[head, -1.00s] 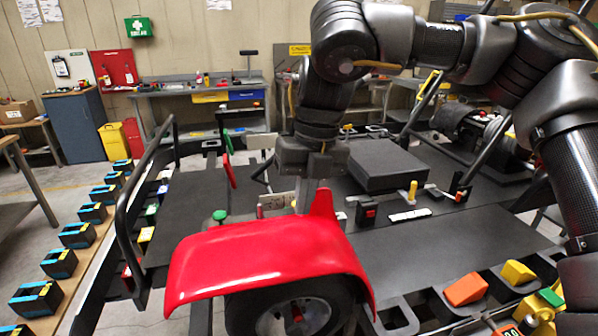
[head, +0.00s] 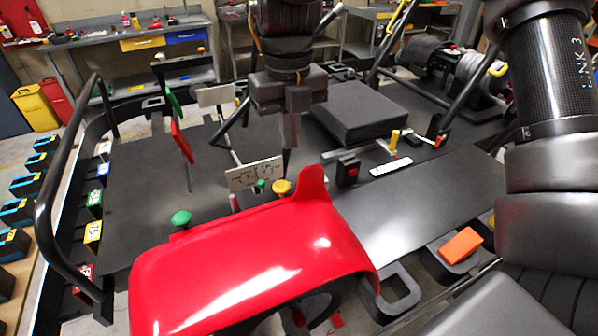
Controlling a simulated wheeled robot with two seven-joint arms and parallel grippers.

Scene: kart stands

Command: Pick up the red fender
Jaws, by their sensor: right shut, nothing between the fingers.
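The red fender (head: 255,255) is a large glossy curved shell in the lower middle of the head view. Its far right corner rises into an upright tab. My right gripper (head: 287,150) points down just beyond the fender's far edge, near that tab. Its fingers are shut and empty, and they appear apart from the fender. The fender's underside is mostly hidden, with dark parts partly showing below its near edge. My left gripper is not in view.
A green knob (head: 181,218) and a yellow knob (head: 283,188) stand along the fender's far edge. A white card (head: 254,174) stands behind them. A black block (head: 357,112) lies at the back right. A black tube rail (head: 45,185) runs along the left.

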